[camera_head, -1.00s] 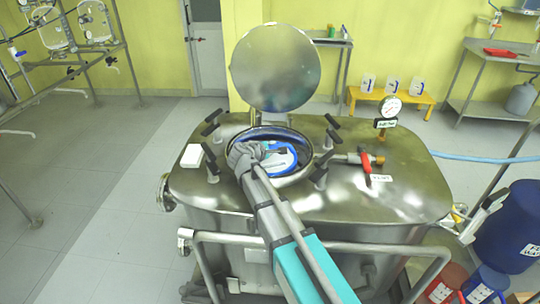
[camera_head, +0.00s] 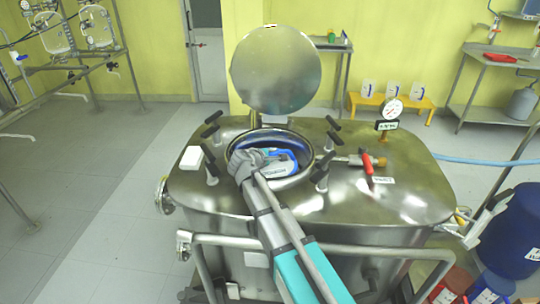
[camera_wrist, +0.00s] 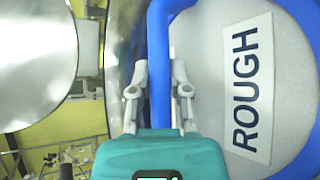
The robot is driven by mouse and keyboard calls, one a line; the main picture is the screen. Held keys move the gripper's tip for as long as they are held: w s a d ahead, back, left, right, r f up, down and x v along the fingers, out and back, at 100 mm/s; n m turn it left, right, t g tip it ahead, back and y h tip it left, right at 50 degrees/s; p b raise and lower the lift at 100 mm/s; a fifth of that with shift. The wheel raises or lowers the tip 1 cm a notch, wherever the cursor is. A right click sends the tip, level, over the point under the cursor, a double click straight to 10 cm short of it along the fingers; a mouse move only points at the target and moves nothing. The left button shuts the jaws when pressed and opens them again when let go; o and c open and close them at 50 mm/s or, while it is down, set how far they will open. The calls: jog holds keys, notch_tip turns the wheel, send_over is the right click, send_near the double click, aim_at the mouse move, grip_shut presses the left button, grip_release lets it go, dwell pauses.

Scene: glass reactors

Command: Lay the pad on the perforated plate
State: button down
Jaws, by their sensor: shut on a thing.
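The pad (camera_wrist: 205,60) is a pale grey disc with a blue rim and a white label reading "ROUGH". My gripper (camera_wrist: 159,68) is shut on a blue strip at the pad's edge, with one finger on each side in the wrist view. In the head view, the pad (camera_head: 283,164) is in the round open mouth (camera_head: 302,146) of the steel vessel, partly hidden by my gripper (camera_head: 248,158). The perforated plate cannot be made out in either view. Whether the pad touches anything below it cannot be seen.
The vessel's round lid (camera_head: 275,70) stands open behind the mouth. Black-handled clamps (camera_head: 210,131) ring the opening. A white block (camera_head: 191,158) lies to the left, and a red-handled valve (camera_head: 367,163) and a gauge (camera_head: 391,109) stand to the right.

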jog(key=shift+s+d+f, duration=0.15)
jog(key=shift+s+f, duration=0.05)
jog(key=shift+s, duration=0.15)
jog(key=c, duration=0.6)
grip_release()
jog(key=shift+s+d+f+b, duration=0.1)
jog(key=shift+s+b, duration=0.05)
jog(key=shift+b, duration=0.15)
jog(key=shift+s, duration=0.1)
jog(key=shift+s+d, duration=0.1)
jog(key=shift+r+p, duration=0.45)
jog(key=shift+p, duration=0.35)
jog(key=p+v, duration=0.1)
jog(key=v, duration=0.2)
jog(key=p+v, duration=0.2)
jog(key=v, duration=0.1)
jog(key=a+p+v, duration=0.1)
jog(key=v, duration=0.3)
jog(key=shift+w+r, duration=0.35)
jog(key=shift+s+a+r+p, duration=0.2)
jog(key=shift+s+a+p, duration=0.15)
jog(key=shift+s, duration=0.1)
